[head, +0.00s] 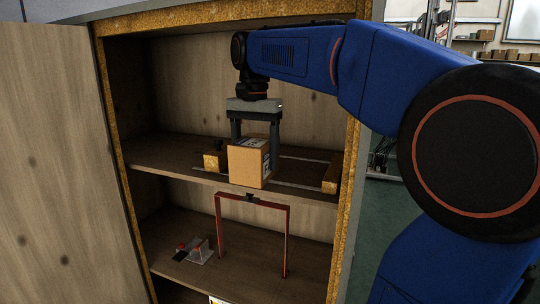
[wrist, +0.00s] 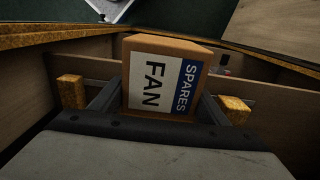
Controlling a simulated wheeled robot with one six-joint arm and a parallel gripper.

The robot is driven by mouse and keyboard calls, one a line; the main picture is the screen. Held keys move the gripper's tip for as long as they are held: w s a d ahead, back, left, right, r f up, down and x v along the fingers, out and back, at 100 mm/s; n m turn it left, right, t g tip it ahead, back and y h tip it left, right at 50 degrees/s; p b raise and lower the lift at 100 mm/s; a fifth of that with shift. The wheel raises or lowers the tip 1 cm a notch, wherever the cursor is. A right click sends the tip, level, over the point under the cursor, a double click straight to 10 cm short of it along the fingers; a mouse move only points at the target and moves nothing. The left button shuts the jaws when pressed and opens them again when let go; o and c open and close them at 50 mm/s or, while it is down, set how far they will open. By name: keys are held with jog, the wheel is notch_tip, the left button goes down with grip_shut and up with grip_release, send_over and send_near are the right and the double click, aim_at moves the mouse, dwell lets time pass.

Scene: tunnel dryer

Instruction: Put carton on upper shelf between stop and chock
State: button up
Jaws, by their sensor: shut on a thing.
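The carton (head: 247,165) is a brown box with a white and blue label reading "SPARES FAN", which shows in the wrist view (wrist: 160,85). My gripper (head: 255,138) is shut on it from above, one finger on each side. The carton is upright over the upper shelf (head: 160,155), near its front edge; I cannot tell whether it touches the shelf. A yellowish block (head: 213,161) is to its left and another (head: 330,178) to its right, at the ends of thin rails. Which is stop and which is chock is unclear. The carton appears apart from both.
A red frame (head: 252,200) stands on the lower shelf, its top just below the upper shelf's edge. A small grey device with red knobs (head: 195,252) sits left of it. The cabinet's yellowish side edges (head: 350,150) and open door (head: 60,150) flank the opening.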

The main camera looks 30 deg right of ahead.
jog(key=w+d, duration=0.4)
jog(key=d, duration=0.1)
jog(key=w+d, duration=0.4)
jog(key=w, duration=0.1)
jog(key=shift+d, duration=0.35)
jog(key=shift+f, duration=1.75)
jog(key=shift+f, duration=0.1)
jog(key=o, duration=1.6)
jog(key=shift+o, duration=0.2)
notch_tip(320, 180, up, 8)
jog(key=shift+f, duration=0.15)
